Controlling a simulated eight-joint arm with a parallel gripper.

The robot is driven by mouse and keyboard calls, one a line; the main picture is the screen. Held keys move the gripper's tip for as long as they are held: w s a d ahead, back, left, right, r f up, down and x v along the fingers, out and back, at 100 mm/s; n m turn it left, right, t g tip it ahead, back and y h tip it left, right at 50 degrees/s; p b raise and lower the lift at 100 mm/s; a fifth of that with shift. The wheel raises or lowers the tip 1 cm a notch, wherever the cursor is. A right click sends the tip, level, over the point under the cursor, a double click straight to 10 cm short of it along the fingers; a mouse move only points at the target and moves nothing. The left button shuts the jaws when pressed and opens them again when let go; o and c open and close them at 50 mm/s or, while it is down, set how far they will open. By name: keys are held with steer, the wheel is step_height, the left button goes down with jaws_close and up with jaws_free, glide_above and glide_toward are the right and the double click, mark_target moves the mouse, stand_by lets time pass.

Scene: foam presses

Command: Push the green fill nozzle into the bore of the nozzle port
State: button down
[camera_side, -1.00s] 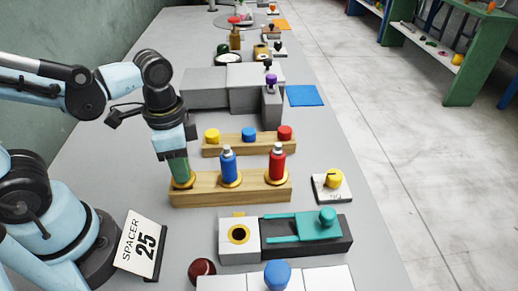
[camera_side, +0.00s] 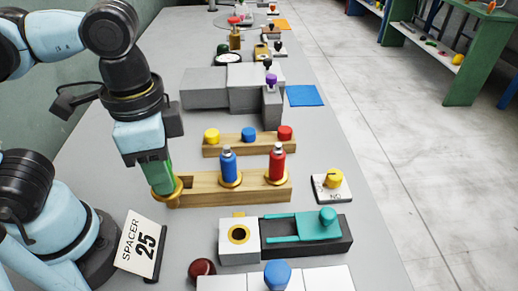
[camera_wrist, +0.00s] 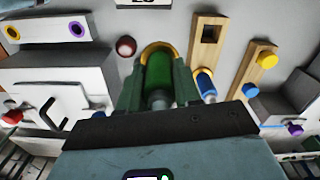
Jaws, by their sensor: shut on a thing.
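My gripper (camera_side: 156,170) is shut on the green fill nozzle (camera_side: 163,181), with its yellow flange at the lower end. The nozzle is slightly tilted in the side view and sits at the left end of the wooden rack (camera_side: 262,193), clear of its socket. In the wrist view the nozzle (camera_wrist: 158,75) lies between both fingers of my gripper (camera_wrist: 158,80). The nozzle port (camera_side: 238,251) is a white block with a yellow-ringed dark bore, in front and to the right of the nozzle. The bore looks empty. The nozzle's tip is hidden in the side view.
A blue bottle (camera_side: 229,166) and a red bottle (camera_side: 277,163) stand in the rack. A teal slide (camera_side: 300,228) adjoins the port. A "SPACER 25" sign (camera_side: 141,245) stands at the left front. A dark red ball (camera_side: 202,273) and a blue knob (camera_side: 277,274) are nearer.

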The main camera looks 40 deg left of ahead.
steer(key=shift+s+d+r, duration=0.4)
steer(key=shift+d, duration=0.1)
steer(key=shift+d+r, duration=0.25)
steer(key=shift+d, duration=0.2)
steer(key=w+d, duration=0.6)
steer(key=d, duration=0.1)
steer(key=shift+w+d, duration=0.15)
steer(key=shift+d, duration=0.05)
steer(key=shift+f, duration=0.15)
steer(key=shift+f, duration=2.85)
steer(key=shift+f, duration=2.55)
steer(key=c, duration=0.7)
jaws_free()
